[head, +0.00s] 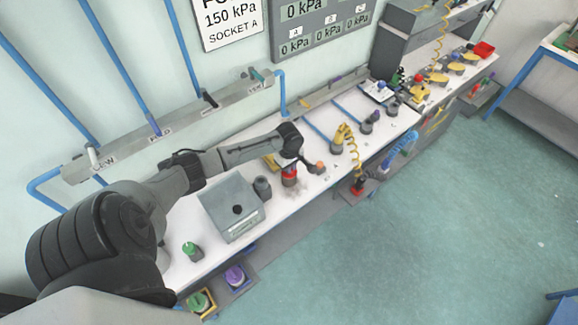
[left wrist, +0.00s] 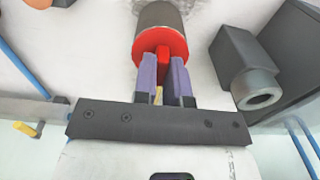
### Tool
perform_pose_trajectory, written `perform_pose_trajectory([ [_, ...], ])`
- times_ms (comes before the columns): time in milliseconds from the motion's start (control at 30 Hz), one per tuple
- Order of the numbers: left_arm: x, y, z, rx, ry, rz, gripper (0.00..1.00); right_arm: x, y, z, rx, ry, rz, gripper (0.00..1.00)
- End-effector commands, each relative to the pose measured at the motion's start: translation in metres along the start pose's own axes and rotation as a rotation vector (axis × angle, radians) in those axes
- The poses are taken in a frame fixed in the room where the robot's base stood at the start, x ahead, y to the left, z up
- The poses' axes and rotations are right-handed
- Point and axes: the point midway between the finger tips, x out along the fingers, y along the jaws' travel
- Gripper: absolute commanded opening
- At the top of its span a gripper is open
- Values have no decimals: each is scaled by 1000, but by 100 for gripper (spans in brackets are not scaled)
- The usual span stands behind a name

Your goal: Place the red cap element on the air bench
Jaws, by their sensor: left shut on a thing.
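The red cap element (head: 289,172) is at the middle of the white-topped air bench (head: 183,222). In the left wrist view the red cap (left wrist: 150,42) is a round disc with an upright red fin, against the end of a grey cylinder (left wrist: 159,15). My left gripper (head: 290,158) is directly over it. Its purple fingertips (left wrist: 164,64) are shut on the red fin. I cannot tell whether the cap is seated on the cylinder or just touching it. My right gripper is in neither view.
A grey box (head: 222,201) and a small dark cylinder (head: 262,187) stand left of the cap. An orange-topped part (head: 318,167) is close on its right. A green part (head: 190,250) stands near the front left. Yellow coiled hoses and several fittings crowd the bench farther right.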

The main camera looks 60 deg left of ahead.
Motion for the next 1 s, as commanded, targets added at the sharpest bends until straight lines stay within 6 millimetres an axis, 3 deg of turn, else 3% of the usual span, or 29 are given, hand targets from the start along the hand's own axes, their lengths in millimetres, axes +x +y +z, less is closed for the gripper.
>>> perform_pose_trajectory([
  [167, 3, 0, 0, -1, -1, 0, 0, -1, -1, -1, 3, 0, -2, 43],
  [200, 4, 0, 0, 0, 0, 0, 15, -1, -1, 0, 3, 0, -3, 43],
  [433, 4, 0, 0, 0, 0, 0, 37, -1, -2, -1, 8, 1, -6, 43],
  [767, 0, 0, 0, 1, 1, 0, 37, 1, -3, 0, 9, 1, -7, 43],
  [1000, -38, 0, 0, 2, 0, 3, 37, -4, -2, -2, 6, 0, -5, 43],
])
